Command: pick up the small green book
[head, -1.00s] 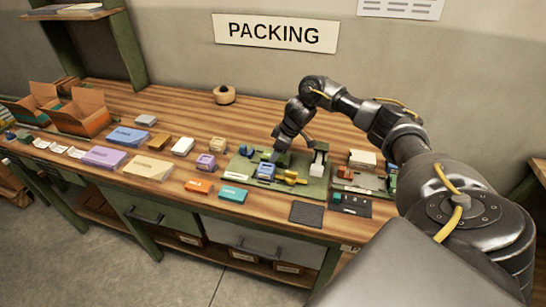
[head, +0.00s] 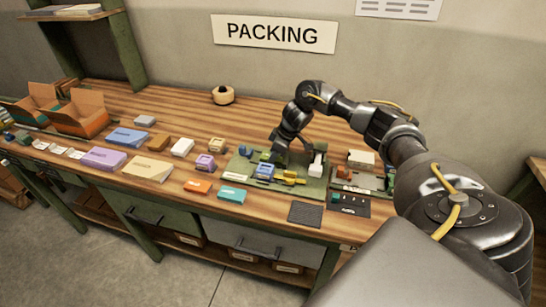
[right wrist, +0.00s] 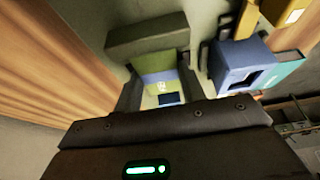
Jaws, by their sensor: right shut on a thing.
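My right gripper (head: 283,150) is low over the green mat (head: 234,172) on the bench. In the right wrist view its fingers (right wrist: 160,92) are shut on a small green piece (right wrist: 157,66) with a pale mark and a dark blue patch, which looks like the small green book. The gripper mostly hides it in the head view, and I cannot tell whether it is clear of the mat. My left gripper is not in view.
A blue block (head: 264,170) and yellow pieces (head: 289,178) sit close to the gripper on the mat. A white-topped piece (head: 317,164) stands to its right. A teal box (head: 232,194) and an orange box (head: 198,187) lie in front.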

